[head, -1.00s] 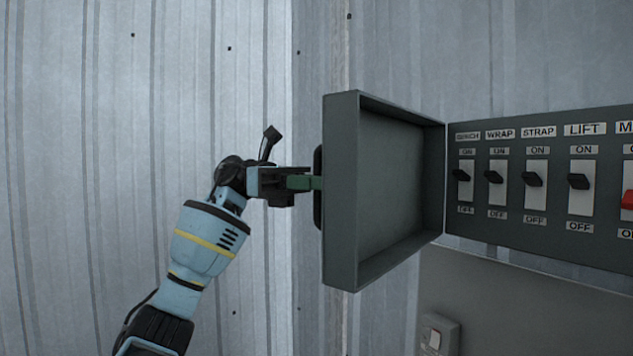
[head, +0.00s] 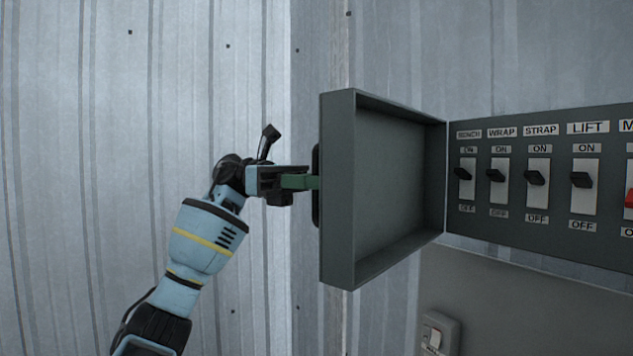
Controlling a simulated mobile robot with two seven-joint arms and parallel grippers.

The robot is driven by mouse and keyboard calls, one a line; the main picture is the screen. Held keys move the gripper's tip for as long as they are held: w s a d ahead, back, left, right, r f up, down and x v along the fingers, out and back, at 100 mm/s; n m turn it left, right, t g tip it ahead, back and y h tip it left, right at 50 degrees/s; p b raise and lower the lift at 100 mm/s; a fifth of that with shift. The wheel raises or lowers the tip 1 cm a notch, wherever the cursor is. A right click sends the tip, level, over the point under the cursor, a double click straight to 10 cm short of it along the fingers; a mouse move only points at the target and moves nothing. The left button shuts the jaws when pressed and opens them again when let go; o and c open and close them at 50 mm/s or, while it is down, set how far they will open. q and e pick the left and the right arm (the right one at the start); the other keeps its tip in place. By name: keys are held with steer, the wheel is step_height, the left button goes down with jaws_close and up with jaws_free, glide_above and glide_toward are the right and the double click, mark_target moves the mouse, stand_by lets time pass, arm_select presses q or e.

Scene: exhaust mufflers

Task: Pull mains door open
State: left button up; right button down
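The mains door (head: 395,190) is a grey, box-shaped cover that stands swung open to the left of the switch panel (head: 480,228), hinged at the panel's left edge. Its hollow inner side faces me. A dark handle (head: 316,187) shows at its left edge, on the outer side and mostly hidden by the door. My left gripper (head: 300,182), with green fingers, reaches this handle from the left. The fingertips are at the handle, but whether they are closed around it is hidden. My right gripper is out of view.
The panel has several black-levered switches, such as the LIFT switch (head: 583,181), and a red lever (head: 629,198) at the right edge. A small wall switch (head: 437,333) sits below on a grey panel. The corrugated wall (head: 120,150) lies behind my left arm.

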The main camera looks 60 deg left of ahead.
arm_select(q)
steer(key=v, duration=0.8)
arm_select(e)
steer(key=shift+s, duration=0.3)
arm_select(q)
steer(key=shift+w, duration=0.1)
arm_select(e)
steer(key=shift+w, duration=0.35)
